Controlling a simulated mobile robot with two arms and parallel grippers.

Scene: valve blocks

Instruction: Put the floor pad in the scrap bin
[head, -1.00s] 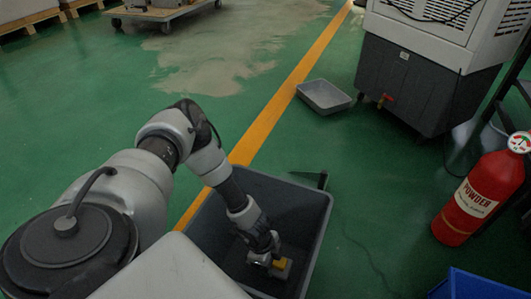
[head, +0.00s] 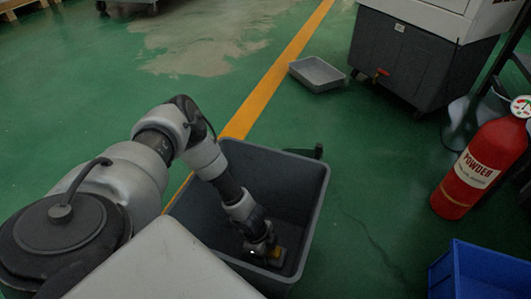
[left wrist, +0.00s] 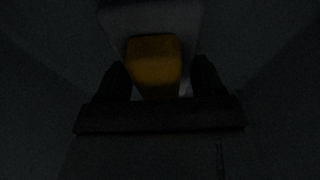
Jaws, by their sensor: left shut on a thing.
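The scrap bin (head: 292,185) is a dark grey open box on the green floor, low in the middle of the head view. My left gripper (head: 266,250) reaches down inside it, near the bin's near right part. It is shut on a small yellow-orange piece (head: 279,255), which I take to be the floor pad. In the left wrist view the yellow piece (left wrist: 154,60) sits between the two dark fingers, with a paler grey part beyond it. That view is very dark, and I cannot tell whether the piece touches the bin's bottom. My right gripper is not in view.
A red fire extinguisher (head: 480,168) and a blue crate (head: 480,272) stand to the right. A shallow grey tray (head: 317,74) lies on the floor beyond the bin, near a large grey-white machine (head: 400,60). The floor at left is clear.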

